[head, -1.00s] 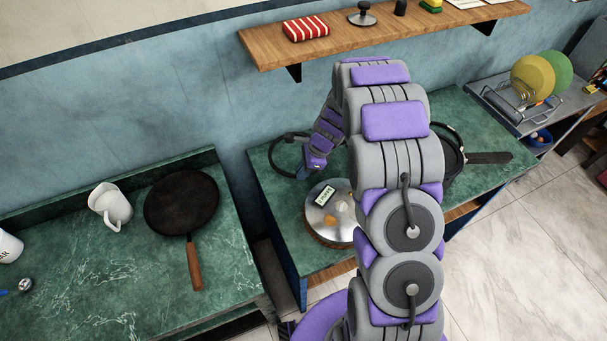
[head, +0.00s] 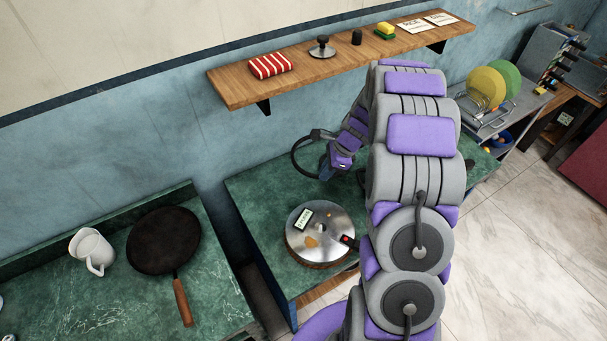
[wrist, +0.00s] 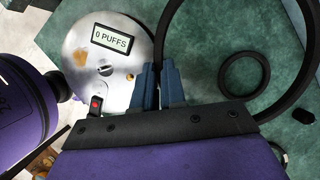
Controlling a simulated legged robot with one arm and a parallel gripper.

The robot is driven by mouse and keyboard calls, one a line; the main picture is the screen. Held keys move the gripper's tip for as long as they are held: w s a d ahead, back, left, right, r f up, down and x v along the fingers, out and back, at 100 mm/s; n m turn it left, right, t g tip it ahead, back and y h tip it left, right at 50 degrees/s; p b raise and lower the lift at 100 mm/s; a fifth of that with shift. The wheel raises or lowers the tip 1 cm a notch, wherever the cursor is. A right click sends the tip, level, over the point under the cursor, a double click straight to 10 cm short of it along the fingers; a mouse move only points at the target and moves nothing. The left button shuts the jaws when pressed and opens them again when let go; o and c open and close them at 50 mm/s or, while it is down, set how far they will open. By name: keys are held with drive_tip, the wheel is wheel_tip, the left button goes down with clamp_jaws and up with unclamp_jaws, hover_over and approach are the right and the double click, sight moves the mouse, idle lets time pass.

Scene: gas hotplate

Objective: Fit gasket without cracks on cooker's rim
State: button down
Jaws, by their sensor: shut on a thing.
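My gripper (wrist: 166,88) is shut on a large thin black ring gasket (wrist: 168,28), with the ring passing between its blue fingers. In the head view the gasket (head: 294,160) hangs left of my gripper (head: 330,168), in front of the blue wall. I see no crack on the visible part; some of the ring is cut off or hidden. The round silver cooker top (head: 320,227), with a "0 PUFFS" label, sits on the green counter nearer than the gasket. It also shows in the wrist view (wrist: 118,70), left of my fingers, with brownish marks and a black handle with a red button.
A smaller, thicker black ring (wrist: 243,75) and a small black piece (wrist: 303,115) show on the green counter. A dark pan (head: 164,240) and white jug (head: 92,250) stand on the left counter. A wooden shelf (head: 340,62) overhangs behind. A gap separates the counters.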

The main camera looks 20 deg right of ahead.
drive_tip(key=s+d+r+m+p, duration=0.1)
drive_tip(key=s+d+r, duration=0.1)
drive_tip(key=d, duration=0.4)
drive_tip(key=s+d+r+m+p, duration=0.1)
drive_tip(key=s+d+r+p, duration=0.1)
drive_tip(key=s+d, duration=0.3)
drive_tip(key=s+d+r+m+t+p, duration=0.1)
drive_tip(key=s+d+r, duration=0.2)
drive_tip(key=d, duration=0.6)
drive_tip(key=shift+s+d+m+h+p, duration=0.2)
drive_tip(key=shift+s+m+h+p, duration=0.2)
drive_tip(key=shift+s, duration=0.35)
drive_tip(key=shift+r+p, duration=0.1)
drive_tip(key=shift+p, duration=0.25)
drive_tip(key=shift+f, duration=3)
drive_tip(key=shift+p, duration=1.2)
